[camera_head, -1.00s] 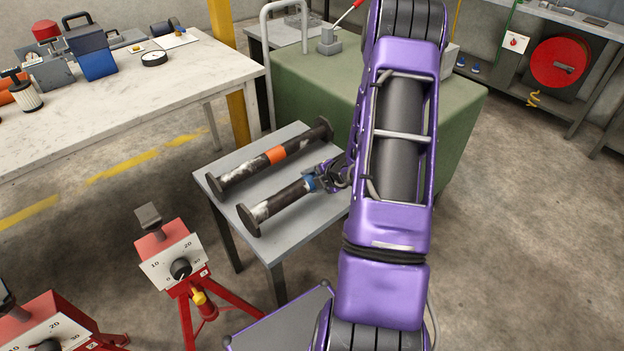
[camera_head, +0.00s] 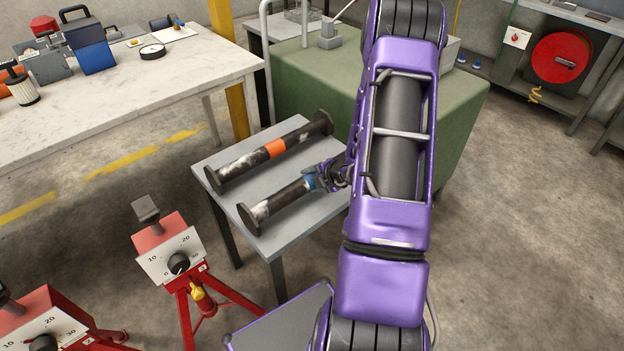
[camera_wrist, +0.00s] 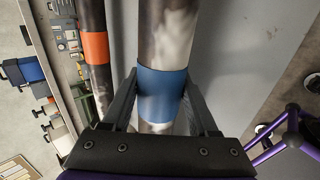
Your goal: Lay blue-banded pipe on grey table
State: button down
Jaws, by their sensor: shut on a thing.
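The blue-banded pipe (camera_head: 276,203) is dark with pale worn patches and a flange at its near-left end. It lies level at the grey table (camera_head: 295,237), beside the orange-banded pipe (camera_head: 243,163). I cannot tell whether it touches the tabletop. My gripper (camera_head: 318,179) is shut on it at the blue band. In the wrist view my gripper's fingers (camera_wrist: 160,100) stand on either side of the blue-banded pipe (camera_wrist: 163,85). Its far end is hidden behind my arm in the head view.
The orange-banded pipe lies close along the left side. Red stands with dials (camera_head: 172,250) are in front of the table. A white workbench (camera_head: 130,95) is at the back left, and a green cabinet (camera_head: 315,85) stands behind.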

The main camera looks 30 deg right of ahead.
jog(key=shift+w+f, duration=0.1)
jog(key=shift+f, duration=0.05)
jog(key=shift+c, duration=0.4)
grip_release()
jog(key=shift+f, duration=0.1)
jog(key=shift+s+f, duration=0.15)
jog(key=shift+s, duration=0.15)
jog(key=shift+s+f, duration=0.1)
jog(key=shift+s, duration=0.05)
jog(key=p+v, duration=0.4)
jog(key=v, duration=1.3)
jog(key=shift+w+r, duration=0.25)
jog(key=shift+r, duration=0.3)
